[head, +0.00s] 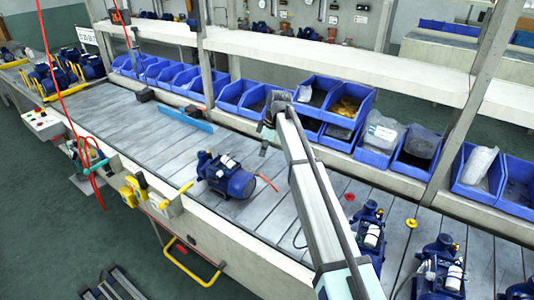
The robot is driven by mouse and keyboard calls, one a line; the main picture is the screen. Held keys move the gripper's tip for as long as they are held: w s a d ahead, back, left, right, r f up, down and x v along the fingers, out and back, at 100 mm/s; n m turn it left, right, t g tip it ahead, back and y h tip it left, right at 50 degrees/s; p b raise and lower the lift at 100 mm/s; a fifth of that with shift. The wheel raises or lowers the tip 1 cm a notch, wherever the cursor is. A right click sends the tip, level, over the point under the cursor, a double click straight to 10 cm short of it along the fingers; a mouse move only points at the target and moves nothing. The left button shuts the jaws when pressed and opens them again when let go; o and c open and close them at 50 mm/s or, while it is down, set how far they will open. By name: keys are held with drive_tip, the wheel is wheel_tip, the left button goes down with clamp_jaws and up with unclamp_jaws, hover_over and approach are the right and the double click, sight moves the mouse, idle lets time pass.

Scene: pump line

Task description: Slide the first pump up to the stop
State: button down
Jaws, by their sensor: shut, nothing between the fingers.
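The first pump (236,183), blue with a light label and a red-orange lead at its right end, lies on the slatted line near its front edge. A blue bar (185,118), which looks like the stop, lies across the slats farther up the line, with clear slats between it and the pump. My gripper (263,151) is shut and empty, above the line behind and to the right of the pump, apart from it. Its fingertips are small and dark in this view.
Blue bins (382,138) with parts line the rear edge. More pumps (370,236) stand at the lower right. A yellow-fitted box (140,193) and a control box (42,124) sit along the front edge. Red cords hang at the left. A shelf (350,70) runs above the bins.

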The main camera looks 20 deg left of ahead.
sight(256, 182)
drive_tip(key=shift+w+f+b, duration=0.1)
drive_tip(key=shift+f+b, duration=3.2)
drive_tip(key=shift+f, duration=5.05)
drive_tip(key=shift+a, duration=0.2)
drive_tip(key=shift+s+a, duration=0.2)
drive_tip(key=shift+a, duration=0.65)
drive_tip(key=shift+s+a, duration=0.15)
drive_tip(key=shift+a, duration=0.65)
drive_tip(key=shift+d, duration=0.2)
drive_tip(key=shift+w+d, duration=0.15)
drive_tip(key=shift+d, duration=0.55)
drive_tip(key=shift+w+d, duration=0.15)
drive_tip(key=shift+d, duration=0.55)
wheel_tip(256, 182, up, 14)
drive_tip(key=p, duration=0.5)
drive_tip(key=shift+p, duration=0.4)
